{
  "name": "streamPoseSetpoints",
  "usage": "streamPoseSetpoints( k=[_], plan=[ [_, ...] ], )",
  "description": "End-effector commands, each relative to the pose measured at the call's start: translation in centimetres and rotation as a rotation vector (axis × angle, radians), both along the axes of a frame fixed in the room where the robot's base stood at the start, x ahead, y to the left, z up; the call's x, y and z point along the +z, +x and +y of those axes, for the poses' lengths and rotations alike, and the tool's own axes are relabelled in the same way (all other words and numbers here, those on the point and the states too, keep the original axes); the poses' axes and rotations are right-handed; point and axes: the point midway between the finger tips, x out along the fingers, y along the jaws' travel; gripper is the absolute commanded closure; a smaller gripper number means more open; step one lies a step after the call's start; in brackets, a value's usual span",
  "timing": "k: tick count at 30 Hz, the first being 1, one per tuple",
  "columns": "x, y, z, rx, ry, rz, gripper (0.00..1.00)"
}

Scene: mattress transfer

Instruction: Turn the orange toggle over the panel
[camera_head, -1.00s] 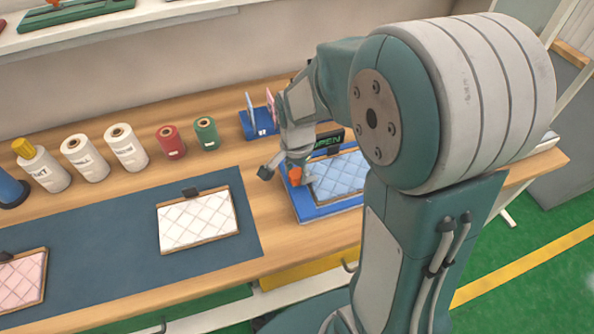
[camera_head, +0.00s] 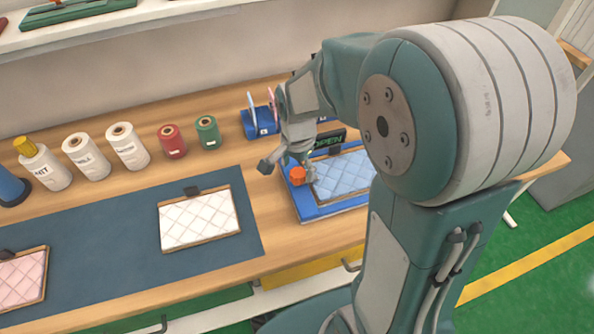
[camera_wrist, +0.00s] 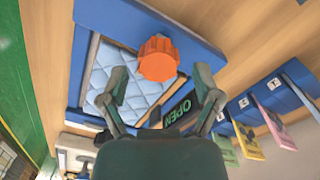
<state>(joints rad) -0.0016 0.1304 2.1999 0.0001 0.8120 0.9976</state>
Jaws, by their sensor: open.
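The orange toggle (camera_head: 297,175) is a ridged knob on the left side of a blue frame (camera_head: 330,210). It also shows in the wrist view (camera_wrist: 158,58). A light-blue quilted panel (camera_head: 343,175) lies in the frame beside the toggle. A dark sign reading OPEN (camera_head: 329,139) stands at the frame's back edge, also seen in the wrist view (camera_wrist: 180,109). My gripper (camera_head: 286,164) is open and empty above the toggle's back side. In the wrist view its two fingers (camera_wrist: 160,76) are spread wide, with the toggle between and slightly beyond the tips.
A blue rack (camera_head: 262,122) with upright coloured cards stands behind. Several spools and bottles, including a red spool (camera_head: 172,141), line the bench's back. A white quilted pad (camera_head: 199,218) lies on the dark mat (camera_head: 120,240) to the left. Wood between mat and frame is clear.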

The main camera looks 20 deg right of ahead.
Motion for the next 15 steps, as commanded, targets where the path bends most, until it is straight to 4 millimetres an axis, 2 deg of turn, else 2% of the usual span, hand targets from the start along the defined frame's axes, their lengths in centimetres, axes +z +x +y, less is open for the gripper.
streamPoseSetpoints(
  k=[9,15],
  plan=[
    [6.7,0.1,0.1,0.001,-0.001,-0.004,0.18],
    [9.5,0.1,0.2,0.0,-0.001,0.001,0.18]
  ],
)
